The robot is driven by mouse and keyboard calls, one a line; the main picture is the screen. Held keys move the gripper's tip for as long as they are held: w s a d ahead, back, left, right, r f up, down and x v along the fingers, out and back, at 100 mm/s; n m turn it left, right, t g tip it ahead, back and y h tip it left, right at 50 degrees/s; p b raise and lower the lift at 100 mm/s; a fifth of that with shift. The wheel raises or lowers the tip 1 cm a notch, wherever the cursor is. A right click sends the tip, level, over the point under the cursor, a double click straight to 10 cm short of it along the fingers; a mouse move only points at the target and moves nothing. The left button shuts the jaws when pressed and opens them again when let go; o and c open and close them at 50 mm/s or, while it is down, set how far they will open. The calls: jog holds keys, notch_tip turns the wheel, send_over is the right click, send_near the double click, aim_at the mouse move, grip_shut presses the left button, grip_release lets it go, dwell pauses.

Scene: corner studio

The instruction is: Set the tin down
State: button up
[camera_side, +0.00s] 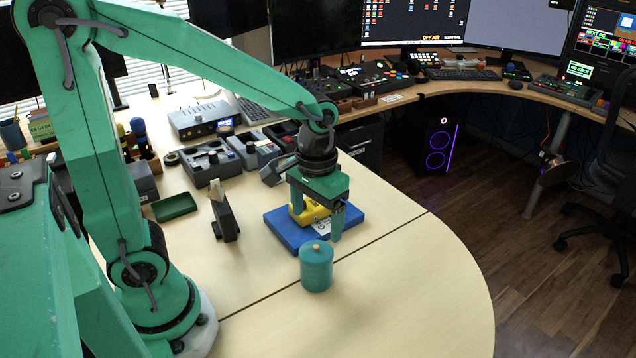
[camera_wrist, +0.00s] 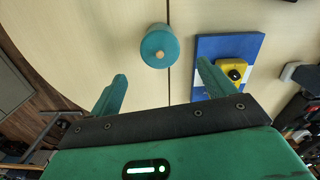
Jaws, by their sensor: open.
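A teal tin (camera_side: 316,271) with a small wooden knob on its lid stands upright on the pale table, in front of the blue board. In the wrist view the tin (camera_wrist: 158,48) lies beyond the fingertips, between their lines, and apart from both. My gripper (camera_side: 318,222) is above the table behind the tin, near the blue board. Its two fingers also show in the wrist view (camera_wrist: 162,72), spread wide with nothing between them.
A blue board (camera_side: 290,238) with a white patch carries a yellow block (camera_side: 310,211) with a black knob, close to my gripper. A dark upright stand (camera_side: 225,217) and a green tray (camera_side: 174,207) are to the left. The table's front right is clear.

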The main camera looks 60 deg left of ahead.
jog(key=shift+r, duration=0.1)
dwell(0.5)
jog(key=shift+s+a+r, duration=0.2)
jog(key=shift+s+r, duration=0.05)
jog(key=shift+r, duration=0.2)
jog(key=s+a+r+m+t, duration=0.2)
jog(key=s+a+r+t, duration=0.1)
jog(key=s+r+t, duration=0.2)
jog(key=shift+s+a+r+t, duration=0.3)
jog(key=shift+s+r, duration=0.8)
jog(key=shift+r, duration=0.5)
